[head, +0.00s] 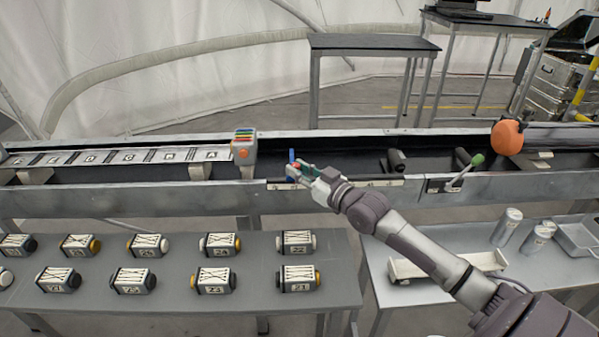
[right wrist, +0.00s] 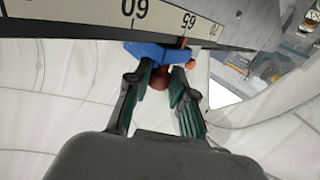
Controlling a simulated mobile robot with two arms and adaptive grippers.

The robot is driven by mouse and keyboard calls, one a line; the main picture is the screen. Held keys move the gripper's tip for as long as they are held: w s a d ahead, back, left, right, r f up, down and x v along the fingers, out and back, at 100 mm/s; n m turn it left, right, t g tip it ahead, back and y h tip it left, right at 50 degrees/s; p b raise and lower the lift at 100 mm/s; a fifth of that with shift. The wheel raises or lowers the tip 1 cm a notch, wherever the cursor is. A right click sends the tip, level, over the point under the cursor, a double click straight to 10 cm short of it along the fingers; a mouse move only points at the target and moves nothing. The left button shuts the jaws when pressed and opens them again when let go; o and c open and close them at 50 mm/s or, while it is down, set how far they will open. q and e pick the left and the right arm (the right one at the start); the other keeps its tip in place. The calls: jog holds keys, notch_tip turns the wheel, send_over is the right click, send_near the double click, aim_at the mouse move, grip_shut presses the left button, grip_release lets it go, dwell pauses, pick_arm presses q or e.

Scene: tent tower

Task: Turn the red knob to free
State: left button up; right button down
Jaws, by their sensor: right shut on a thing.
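The red knob (right wrist: 159,79) shows in the right wrist view as a dark red round piece between my fingers, partly covered by them. It sits at a blue slider (right wrist: 150,50) beside a numbered scale. In the head view the blue slider (head: 292,157) stands at the front rail of the long trough. My right gripper (head: 298,172) reaches it from the front right, and its fingers (right wrist: 163,76) are shut on the red knob. The knob itself is mostly hidden in the head view. My left gripper is not in view.
A post with a coloured top (head: 244,148) stands left of the slider on the trough. A green-tipped lever (head: 467,168) and an orange ball (head: 507,137) are to the right. Several labelled blocks lie on the front-left table (head: 190,312). A metal scale (right wrist: 165,15) runs along the rail.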

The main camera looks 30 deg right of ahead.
jog(key=shift+r, duration=0.15)
jog(key=c, duration=1)
grip_release()
jog(key=s, duration=0.4)
jog(key=s+d, duration=0.1)
jog(key=s, duration=0.3)
jog(key=s+d, duration=0.1)
jog(key=s, duration=0.2)
jog(key=shift+s, duration=0.4)
